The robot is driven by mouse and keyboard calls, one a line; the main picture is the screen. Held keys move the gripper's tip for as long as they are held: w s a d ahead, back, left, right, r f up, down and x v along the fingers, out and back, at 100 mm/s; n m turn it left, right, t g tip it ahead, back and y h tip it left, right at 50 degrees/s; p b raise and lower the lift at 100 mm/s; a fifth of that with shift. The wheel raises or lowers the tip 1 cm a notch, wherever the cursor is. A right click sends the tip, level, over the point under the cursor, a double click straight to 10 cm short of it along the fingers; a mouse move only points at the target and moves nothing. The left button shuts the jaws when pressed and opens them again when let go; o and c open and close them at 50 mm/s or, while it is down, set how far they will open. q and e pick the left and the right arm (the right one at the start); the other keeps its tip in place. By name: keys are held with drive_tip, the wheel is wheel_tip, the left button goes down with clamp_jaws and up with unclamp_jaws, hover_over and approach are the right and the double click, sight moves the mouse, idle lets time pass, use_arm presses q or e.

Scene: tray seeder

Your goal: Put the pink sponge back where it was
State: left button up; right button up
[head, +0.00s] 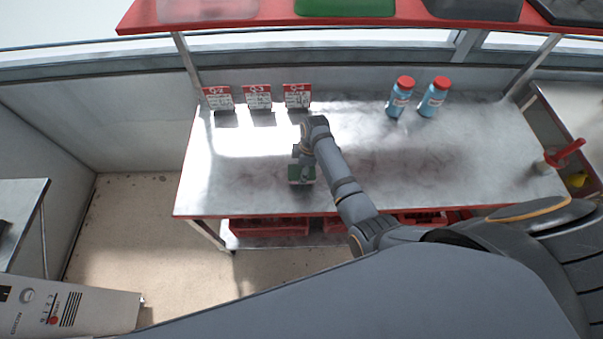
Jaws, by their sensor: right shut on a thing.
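My right gripper (301,163) is over the front left part of the metal table (440,170), below the bent wrist of my right arm. It is shut on a small dark green block (301,175), close to the table's front edge. Its fingers are small and mostly hidden by the wrist. I cannot tell whether the block touches the table. I see no pink sponge in this view. My left gripper is not in view.
Several red-and-white label cards (257,97) stand at the table's back left. Two blue bottles with red caps (401,97) stand at the back right. A red-handled tool (565,153) is at the right end. A red shelf (270,20) hangs above. The table's middle is clear.

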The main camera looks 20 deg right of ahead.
drive_tip(key=shift+w+a+f, duration=0.15)
drive_tip(key=shift+f, duration=1.6)
drive_tip(key=shift+f, duration=0.1)
drive_tip(key=o, duration=1.2)
drive_tip(key=shift+r, duration=0.25)
drive_tip(key=r, duration=0.4)
drive_tip(key=d+r, duration=0.1)
drive_tip(key=r, duration=0.6)
drive_tip(key=shift+s+d+r, duration=0.25)
drive_tip(key=shift+d+r, duration=0.05)
